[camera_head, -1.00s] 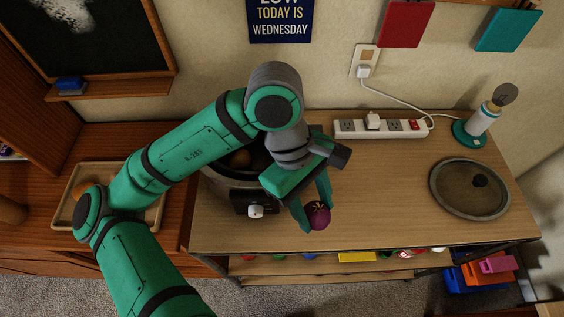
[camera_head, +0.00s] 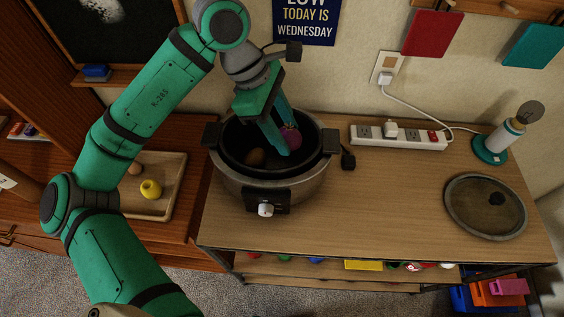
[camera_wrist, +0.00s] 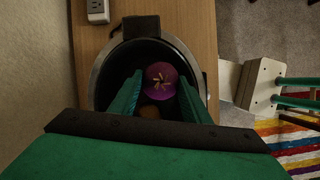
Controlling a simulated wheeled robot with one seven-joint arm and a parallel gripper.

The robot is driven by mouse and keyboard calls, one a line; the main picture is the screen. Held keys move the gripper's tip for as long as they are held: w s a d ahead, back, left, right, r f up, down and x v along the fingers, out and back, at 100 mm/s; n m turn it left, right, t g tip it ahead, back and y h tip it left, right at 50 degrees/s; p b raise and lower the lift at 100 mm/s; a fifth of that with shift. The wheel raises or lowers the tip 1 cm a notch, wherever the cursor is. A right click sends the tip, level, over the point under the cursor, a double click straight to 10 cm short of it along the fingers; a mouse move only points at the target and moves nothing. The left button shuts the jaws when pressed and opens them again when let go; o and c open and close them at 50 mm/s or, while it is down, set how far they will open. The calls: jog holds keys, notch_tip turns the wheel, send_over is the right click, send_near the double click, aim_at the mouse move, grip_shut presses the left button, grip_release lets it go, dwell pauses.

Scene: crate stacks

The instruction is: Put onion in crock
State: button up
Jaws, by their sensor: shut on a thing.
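The onion (camera_head: 291,137) is round and purple. My gripper (camera_head: 285,143) is shut on it and holds it over the crock's opening, toward the right side. The crock (camera_head: 314,189) is a dark-lined slow cooker with a grey body, two black handles and a white knob, standing on the wooden table. In the wrist view the onion (camera_wrist: 160,80) sits between the two green fingers (camera_wrist: 158,92), with the crock's rim (camera_wrist: 99,75) around them. I cannot tell how far the onion is below the rim. A brown round item (camera_head: 255,157) lies inside the crock.
A glass lid (camera_head: 463,213) lies on the table at right. A power strip (camera_head: 375,140) and a lamp (camera_head: 490,147) stand at the back. A wooden tray (camera_head: 172,172) at left holds a yellow item (camera_head: 151,189) and a brown one. The table's middle is clear.

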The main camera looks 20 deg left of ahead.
notch_tip(320, 180, down, 13)
jog(key=shift+f, duration=0.1)
dwell(0.4)
jog(key=shift+f, duration=0.1)
jog(key=o, duration=0.8)
jog(key=shift+o, duration=0.2)
jog(key=v, duration=1.2)
